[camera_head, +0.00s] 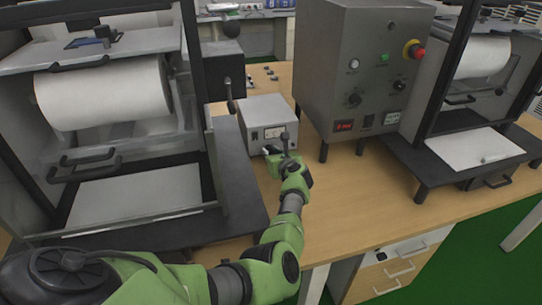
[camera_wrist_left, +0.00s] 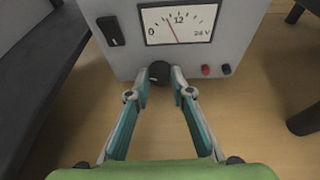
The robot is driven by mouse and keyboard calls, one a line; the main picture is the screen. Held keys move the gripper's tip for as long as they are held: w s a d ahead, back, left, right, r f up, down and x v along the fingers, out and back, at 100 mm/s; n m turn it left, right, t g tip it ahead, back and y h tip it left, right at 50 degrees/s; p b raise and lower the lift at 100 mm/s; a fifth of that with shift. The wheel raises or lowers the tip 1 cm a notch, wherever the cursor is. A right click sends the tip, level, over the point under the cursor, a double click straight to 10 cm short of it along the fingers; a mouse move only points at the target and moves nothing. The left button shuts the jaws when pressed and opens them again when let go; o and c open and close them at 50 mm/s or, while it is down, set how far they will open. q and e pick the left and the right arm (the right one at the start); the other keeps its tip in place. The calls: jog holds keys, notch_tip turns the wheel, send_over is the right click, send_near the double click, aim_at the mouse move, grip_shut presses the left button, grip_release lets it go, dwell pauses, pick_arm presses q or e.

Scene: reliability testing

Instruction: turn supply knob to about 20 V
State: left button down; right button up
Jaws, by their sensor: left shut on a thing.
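The supply is a grey box (camera_head: 262,112) on the wooden table, between the left machine and the control cabinet. The red needle points a little left of the 12 mark. The black knob (camera_wrist_left: 159,72) sits below the meter. My left gripper (camera_head: 275,150) is at the front of the supply. In the left wrist view its fingertips (camera_wrist_left: 160,78) are shut on the knob, one on each side. My right gripper is not in view.
A control cabinet (camera_head: 355,70) with a red emergency button stands close right. A roller machine (camera_head: 110,100) stands close left.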

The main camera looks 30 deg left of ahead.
pick_arm(q)
jog(key=shift+m, duration=0.3)
jog(key=c, duration=1.8)
grip_release()
jog(key=shift+f, duration=0.1)
